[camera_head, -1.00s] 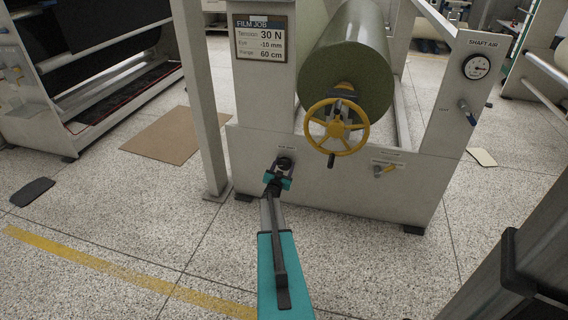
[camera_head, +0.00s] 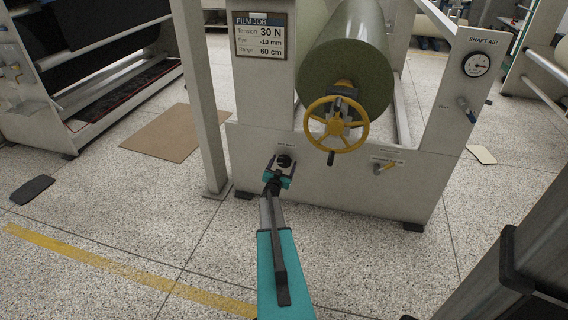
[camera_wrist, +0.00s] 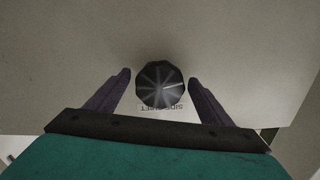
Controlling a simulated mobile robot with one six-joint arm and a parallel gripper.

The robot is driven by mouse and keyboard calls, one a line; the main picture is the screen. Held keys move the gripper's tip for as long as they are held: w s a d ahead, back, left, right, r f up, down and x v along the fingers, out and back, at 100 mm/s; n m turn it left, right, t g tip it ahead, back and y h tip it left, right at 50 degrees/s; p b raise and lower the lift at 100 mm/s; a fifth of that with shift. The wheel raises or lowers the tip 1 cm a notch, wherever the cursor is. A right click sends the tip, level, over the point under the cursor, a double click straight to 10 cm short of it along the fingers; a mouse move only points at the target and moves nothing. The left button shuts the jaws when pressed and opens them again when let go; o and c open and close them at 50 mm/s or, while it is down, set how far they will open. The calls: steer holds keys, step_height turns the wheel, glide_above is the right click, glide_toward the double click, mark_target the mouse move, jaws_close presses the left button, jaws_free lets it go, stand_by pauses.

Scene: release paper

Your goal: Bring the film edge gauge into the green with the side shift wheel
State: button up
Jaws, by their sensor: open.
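The side shift wheel (camera_wrist: 160,85) is a small black ribbed knob on the machine's pale front panel, with an upside-down "SIDE SHIFT" label beside it in the wrist view. It also shows in the head view (camera_head: 284,161). My gripper (camera_wrist: 160,84) is open, with one dark finger on each side of the knob and a gap on both sides. In the head view my gripper (camera_head: 281,172) is just in front of the knob. I cannot make out a film edge gauge in either view.
A yellow handwheel (camera_head: 336,124) sticks out above and right of my gripper, below the green roll (camera_head: 345,65). A yellow-handled valve (camera_head: 385,168) is on the panel farther right. A FILM JOB sign (camera_head: 261,36) hangs on the upright.

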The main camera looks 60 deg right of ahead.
steer(key=p+v, duration=0.2)
steer(key=v, duration=1.1)
steer(key=shift+r, duration=0.1)
stand_by(0.3)
